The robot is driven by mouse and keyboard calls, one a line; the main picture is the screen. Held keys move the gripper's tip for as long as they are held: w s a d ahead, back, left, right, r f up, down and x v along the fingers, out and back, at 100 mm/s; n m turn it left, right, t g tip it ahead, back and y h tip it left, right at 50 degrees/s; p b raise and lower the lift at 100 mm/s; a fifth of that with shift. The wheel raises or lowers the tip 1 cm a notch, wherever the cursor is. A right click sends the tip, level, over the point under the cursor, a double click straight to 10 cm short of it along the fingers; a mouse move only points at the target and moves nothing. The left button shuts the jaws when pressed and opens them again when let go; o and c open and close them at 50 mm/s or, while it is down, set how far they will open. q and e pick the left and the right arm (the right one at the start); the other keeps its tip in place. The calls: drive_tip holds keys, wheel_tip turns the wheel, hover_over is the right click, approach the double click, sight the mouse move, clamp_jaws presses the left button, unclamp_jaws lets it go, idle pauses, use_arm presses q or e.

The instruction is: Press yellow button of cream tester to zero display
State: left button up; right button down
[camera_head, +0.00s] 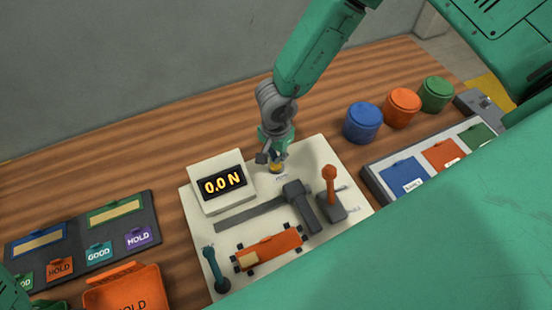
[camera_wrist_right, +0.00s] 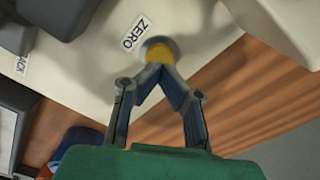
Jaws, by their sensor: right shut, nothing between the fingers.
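The cream tester (camera_head: 205,250) lies on the wooden table, and its raised display (camera_head: 222,185) reads 0.0 N. The yellow button (camera_head: 277,169) is at the tester's far edge, right of the display. In the right wrist view the button (camera_wrist_right: 158,50) sits in a grey ring beside a ZERO label (camera_wrist_right: 133,32). My right gripper (camera_head: 271,158) is shut and empty, its fingertips (camera_wrist_right: 157,70) together at the button and partly covering it. I cannot tell whether they touch or press it. My left gripper is not in view.
Blue (camera_head: 361,123), orange (camera_head: 402,107) and green (camera_head: 436,94) round containers stand at right. An orange HOLD bin (camera_head: 125,290) is at lower left.

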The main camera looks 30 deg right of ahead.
drive_tip(key=shift+r+p, duration=2.1)
drive_tip(key=shift+r, duration=1.55)
